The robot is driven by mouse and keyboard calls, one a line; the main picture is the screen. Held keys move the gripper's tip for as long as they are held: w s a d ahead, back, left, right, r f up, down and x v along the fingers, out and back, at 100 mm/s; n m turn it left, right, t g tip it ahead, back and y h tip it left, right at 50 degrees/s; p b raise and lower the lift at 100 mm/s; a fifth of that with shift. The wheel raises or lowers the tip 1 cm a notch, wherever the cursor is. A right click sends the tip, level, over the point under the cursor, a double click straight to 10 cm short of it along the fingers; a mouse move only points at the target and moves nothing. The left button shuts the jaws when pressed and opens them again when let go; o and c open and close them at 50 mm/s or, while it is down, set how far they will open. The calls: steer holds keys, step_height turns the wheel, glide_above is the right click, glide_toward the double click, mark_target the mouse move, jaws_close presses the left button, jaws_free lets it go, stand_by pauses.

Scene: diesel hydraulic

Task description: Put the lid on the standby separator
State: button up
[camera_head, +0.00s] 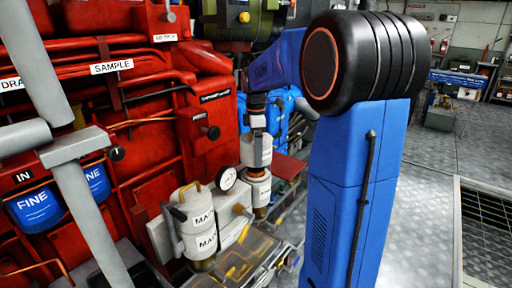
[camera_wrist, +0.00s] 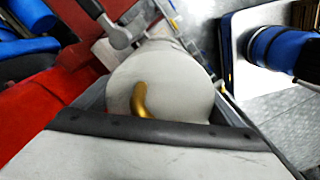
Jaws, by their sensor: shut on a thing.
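My gripper (camera_head: 257,118) hangs at the end of my blue arm, in the middle of the head view. It is shut on a white lid (camera_head: 256,150). In the wrist view the lid's round pale top (camera_wrist: 180,85) with a bent gold handle fills the space at the jaws. Directly below the lid in the head view is the standby separator (camera_head: 258,188), a white body with a copper-coloured band between it and the lid. Whether the lid touches that band cannot be told. The fingertips are small and partly unclear.
Left of it stands the white main separator (camera_head: 201,225) with a gold handle, and a pressure gauge (camera_head: 227,178) beside it. A clear tray (camera_head: 240,262) lies in front. Red machinery (camera_head: 150,125) with pipes fills the left. Open metal floor (camera_head: 432,190) lies at right.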

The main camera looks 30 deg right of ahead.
steer(key=shift+f, duration=1.95)
steer(key=shift+f, duration=1.55)
stand_by(0.5)
steer(key=o, duration=1)
steer(key=shift+o, duration=0.2)
steer(key=shift+r, duration=0.1)
